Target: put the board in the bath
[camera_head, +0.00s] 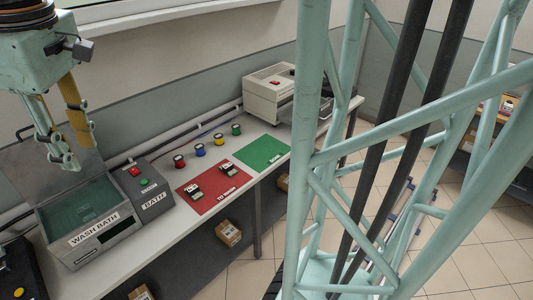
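The wash bath (97,237) is an open grey box at the left of the bench, labelled WASH BATH, with dark green liquid inside. A see-through lid (22,165) stands raised behind it. My gripper (78,154) hangs above the back of the bath, fingers pointing down and apart, with nothing visible between them. Two small dark board-like items with pale parts lie on the red TO WASH mat (212,204): one at the left (195,188) and one farther back (223,167). They are too small to make out in detail.
A grey control box (153,204) labelled BATH, with red and green buttons, stands right of the bath. Several coloured reels (200,150) line the bench behind the mats. The green mat (262,152) is clear. A beige machine (270,90) stands at the far end.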

